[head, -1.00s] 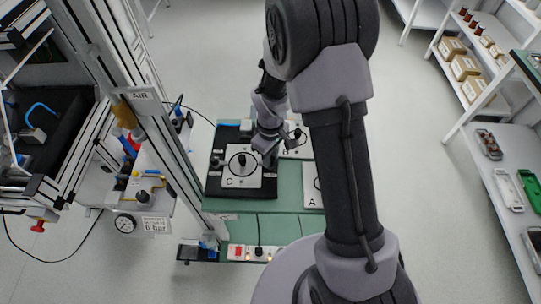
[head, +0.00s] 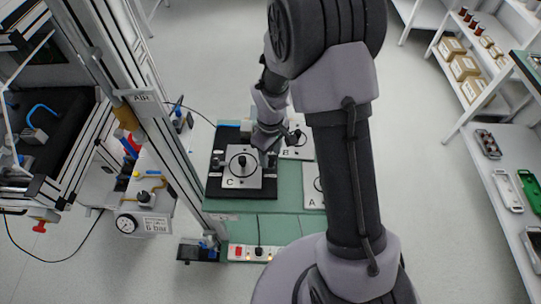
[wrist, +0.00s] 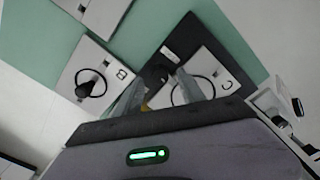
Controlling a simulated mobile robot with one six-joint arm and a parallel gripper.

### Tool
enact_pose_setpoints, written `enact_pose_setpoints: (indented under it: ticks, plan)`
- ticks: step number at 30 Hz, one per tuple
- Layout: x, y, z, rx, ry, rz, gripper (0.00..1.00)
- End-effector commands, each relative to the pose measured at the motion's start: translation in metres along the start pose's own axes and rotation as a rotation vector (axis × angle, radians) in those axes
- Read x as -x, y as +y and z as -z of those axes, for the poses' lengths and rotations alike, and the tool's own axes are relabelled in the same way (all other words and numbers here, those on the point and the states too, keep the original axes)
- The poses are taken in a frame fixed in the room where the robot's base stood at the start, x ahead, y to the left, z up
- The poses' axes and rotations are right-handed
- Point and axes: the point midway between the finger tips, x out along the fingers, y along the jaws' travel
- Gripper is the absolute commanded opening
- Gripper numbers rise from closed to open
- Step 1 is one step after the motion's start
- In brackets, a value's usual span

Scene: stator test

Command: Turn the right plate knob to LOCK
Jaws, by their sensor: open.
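Plate C (head: 232,182) is a light square plate with a black ring and a black knob (head: 241,161) in its middle, lying on a black base (head: 213,190). A small dark knob (head: 217,159) stands on the base left of the plate. My gripper (head: 267,156) is over the right side of the base, fingers down, and hides what stands there. In the wrist view my gripper (wrist: 160,77) is open, its two grey fingers spread over the dark base beside plate C (wrist: 207,72). A dark shape shows between the fingers; I cannot tell whether they touch it.
Plate B (head: 298,152) lies just behind and right of my gripper, with a black knob standing up. Plate A (head: 310,196) lies right, partly behind my arm. A metal frame post (head: 172,150) rises at left.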

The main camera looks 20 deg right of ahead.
Motion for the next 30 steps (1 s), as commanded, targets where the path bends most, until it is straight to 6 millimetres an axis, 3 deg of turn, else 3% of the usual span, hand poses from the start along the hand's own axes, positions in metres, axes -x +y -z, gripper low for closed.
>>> enact_pose_setpoints:
  ticks: [1, 6, 13, 18, 30]
  plan:
    - [0.019, 0.001, 0.001, 0.000, 0.004, -0.003, 0.47]
    - [0.078, 0.001, 0.001, 0.000, 0.005, -0.004, 0.47]
    - [0.138, 0.001, 0.001, 0.001, 0.003, -0.003, 0.47]
    - [0.153, 0.000, 0.000, 0.001, 0.001, -0.001, 0.47]
    - [0.154, 0.000, 0.000, 0.001, 0.001, -0.001, 0.47]
